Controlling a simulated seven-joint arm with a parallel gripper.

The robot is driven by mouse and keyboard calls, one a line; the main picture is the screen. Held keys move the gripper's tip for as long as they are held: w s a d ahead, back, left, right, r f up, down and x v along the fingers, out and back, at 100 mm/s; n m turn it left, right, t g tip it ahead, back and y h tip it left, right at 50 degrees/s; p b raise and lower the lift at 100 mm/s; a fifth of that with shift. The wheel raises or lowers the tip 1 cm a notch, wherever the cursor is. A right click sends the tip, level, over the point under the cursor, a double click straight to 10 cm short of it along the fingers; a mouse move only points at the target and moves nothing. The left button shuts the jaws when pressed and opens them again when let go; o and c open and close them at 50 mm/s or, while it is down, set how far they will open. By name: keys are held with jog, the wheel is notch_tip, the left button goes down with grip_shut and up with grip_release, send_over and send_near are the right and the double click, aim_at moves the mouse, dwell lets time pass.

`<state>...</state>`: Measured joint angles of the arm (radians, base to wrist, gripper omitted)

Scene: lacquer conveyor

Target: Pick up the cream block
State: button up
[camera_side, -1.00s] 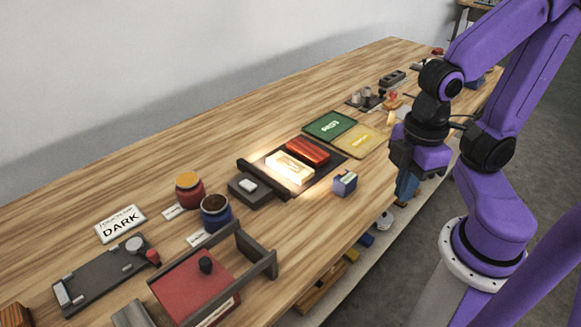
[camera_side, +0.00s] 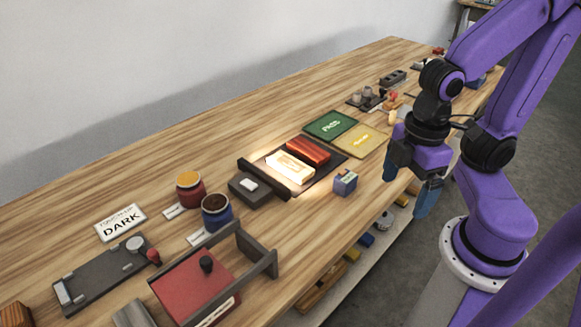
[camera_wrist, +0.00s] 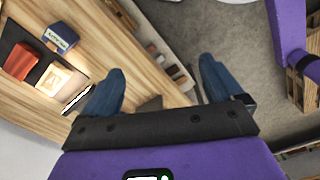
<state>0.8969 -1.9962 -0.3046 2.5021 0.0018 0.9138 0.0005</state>
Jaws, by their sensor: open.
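The cream block (camera_side: 289,168) lies brightly lit on a dark tray (camera_side: 271,178), next to a glossy red block (camera_side: 308,151). In the wrist view the cream block (camera_wrist: 53,79) is at the left, beside the red block (camera_wrist: 21,61). My gripper (camera_side: 408,190) is open and empty. It is to the right of the cream block, well apart from it, near the table's front edge. In the wrist view its two blue fingers (camera_wrist: 157,92) are spread, with table edge and floor between and beyond them.
A small blue box (camera_side: 345,183) stands between the tray and my gripper. Green (camera_side: 330,125) and yellow (camera_side: 363,140) pads lie behind the blocks. Two jars (camera_side: 215,210), a red-topped frame (camera_side: 195,285) and a DARK sign (camera_side: 121,222) are at the left.

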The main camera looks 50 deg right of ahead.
jog(key=w+a+r+m, duration=0.1)
jog(key=w+a+m, duration=0.2)
jog(key=w, duration=0.6)
jog(key=m, duration=0.9)
send_over(288, 162)
notch_tip(288, 162, down, 3)
jog(key=shift+m, duration=0.3)
jog(key=f, duration=1)
jog(key=shift+s+d+f, duration=0.1)
jog(key=shift+d+f, duration=0.1)
jog(key=shift+f, duration=0.05)
jog(key=shift+a+f, duration=0.15)
jog(key=shift+f, duration=1.5)
jog(key=shift+a+f, duration=0.1)
jog(key=shift+f, duration=1.55)
jog(key=c, duration=1.2)
